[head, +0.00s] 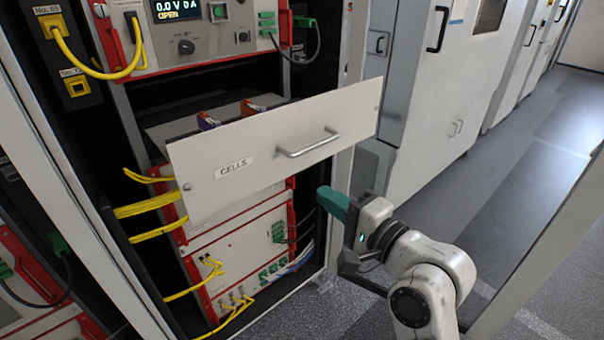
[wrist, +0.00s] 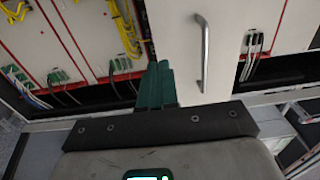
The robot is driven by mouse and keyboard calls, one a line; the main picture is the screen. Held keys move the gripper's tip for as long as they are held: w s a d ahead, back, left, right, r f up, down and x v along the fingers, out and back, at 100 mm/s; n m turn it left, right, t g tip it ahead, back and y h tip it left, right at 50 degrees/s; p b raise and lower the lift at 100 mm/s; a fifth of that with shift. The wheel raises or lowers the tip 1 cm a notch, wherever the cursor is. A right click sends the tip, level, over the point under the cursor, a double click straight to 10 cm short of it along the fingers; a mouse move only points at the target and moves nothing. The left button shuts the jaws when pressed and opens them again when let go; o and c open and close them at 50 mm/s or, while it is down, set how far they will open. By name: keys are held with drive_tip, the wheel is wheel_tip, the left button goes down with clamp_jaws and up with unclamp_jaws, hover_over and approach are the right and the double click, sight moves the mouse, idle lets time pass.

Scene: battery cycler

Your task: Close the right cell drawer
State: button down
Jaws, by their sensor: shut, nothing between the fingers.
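The cell drawer (head: 255,160) has a white front labelled CELLS and stands pulled out of the rack in the head view. Its bar handle (head: 308,143) is on the right part of the front and also shows in the wrist view (wrist: 205,55). Items with orange and purple parts (head: 210,120) lie inside the drawer. My gripper (head: 326,196) has green fingers and is below and to the right of the handle, apart from it in the head view. In the wrist view the green fingers (wrist: 160,82) are together and empty, left of the handle.
A cycler unit (head: 190,45) with a lit display reading OPEN sits above the drawer. Red-edged units with yellow cables (head: 225,265) are below it. A rack frame post (head: 75,190) stands at left. White cabinets (head: 415,90) stand at right, with clear floor (head: 510,180) beside them.

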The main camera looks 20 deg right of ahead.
sight(291, 172)
drive_tip(key=p+x, duration=0.1)
drive_tip(key=x, duration=0.7)
